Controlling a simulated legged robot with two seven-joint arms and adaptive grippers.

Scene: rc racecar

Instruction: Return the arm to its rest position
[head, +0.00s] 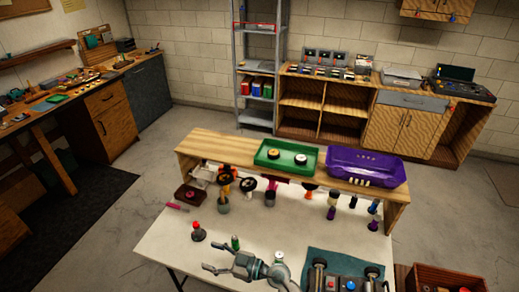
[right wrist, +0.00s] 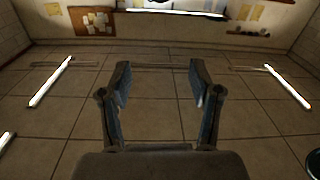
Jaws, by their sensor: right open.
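My right gripper (head: 217,258) is low in the head view, over the front part of the white table (head: 150,245). Its arm comes in from the bottom edge, just left of the car chassis. Its two fingers are spread, with nothing between them. The right wrist view also shows the gripper (right wrist: 160,75) open and empty, facing a tiled surface with bright light strips and a far wall. The car chassis (head: 345,284) with dark wheels lies on a teal mat (head: 318,255), partly cut off by the frame. My left gripper is not in view.
A wooden shelf (head: 225,150) at the table's back holds a green tray (head: 286,144) and a purple car body (head: 366,166). Several small tools and bottles stand below it. A red bottle (head: 197,232) and a green one (head: 235,242) stand near my right gripper. A reddish crate (head: 440,280) is at lower right.

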